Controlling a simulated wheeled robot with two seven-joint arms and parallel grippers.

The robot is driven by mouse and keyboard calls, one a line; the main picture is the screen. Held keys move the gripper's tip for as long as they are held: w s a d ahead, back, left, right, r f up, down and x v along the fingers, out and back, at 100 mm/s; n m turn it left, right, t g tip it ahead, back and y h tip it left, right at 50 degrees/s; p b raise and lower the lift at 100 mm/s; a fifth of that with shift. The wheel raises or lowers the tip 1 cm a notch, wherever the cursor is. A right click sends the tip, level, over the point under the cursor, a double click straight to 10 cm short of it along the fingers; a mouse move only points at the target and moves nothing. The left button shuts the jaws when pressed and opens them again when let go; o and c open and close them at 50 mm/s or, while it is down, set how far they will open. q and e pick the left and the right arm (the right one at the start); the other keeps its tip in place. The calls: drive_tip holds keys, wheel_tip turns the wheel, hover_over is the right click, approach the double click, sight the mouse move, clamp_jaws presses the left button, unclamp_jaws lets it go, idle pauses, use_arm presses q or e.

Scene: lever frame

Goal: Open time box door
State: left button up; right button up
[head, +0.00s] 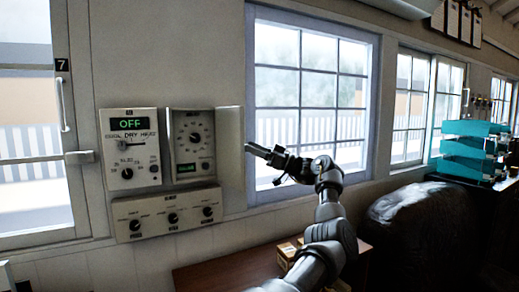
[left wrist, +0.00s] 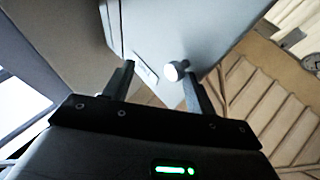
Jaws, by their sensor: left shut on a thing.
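The time box (head: 192,143) is the right-hand unit of the wall panel, with a dial and a small green display showing. Its pale door (head: 231,158) stands swung out on the right side, so the dial face is exposed. My left gripper (head: 252,150) is at the door's outer right edge, shut on the door. In the left wrist view, a grey box-like surface (left wrist: 160,30) with a round white knob (left wrist: 175,70) lies at the fingers (left wrist: 160,88). The exact contact is partly hidden. My right gripper is not in view.
A control unit reading OFF (head: 131,148) is left of the time box, and a panel with several knobs (head: 168,212) is below. A window (head: 310,100) is behind my gripper. A brown table (head: 220,275) stands below; teal trays (head: 468,150) are far right.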

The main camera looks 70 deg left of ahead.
use_arm(q)
drive_tip(key=shift+a, duration=0.2)
drive_tip(key=b+v, duration=0.4)
drive_tip(key=v, duration=0.7)
drive_tip(key=shift+w+d, duration=0.1)
drive_tip(key=shift+d, duration=0.1)
drive_tip(key=shift+a, duration=0.1)
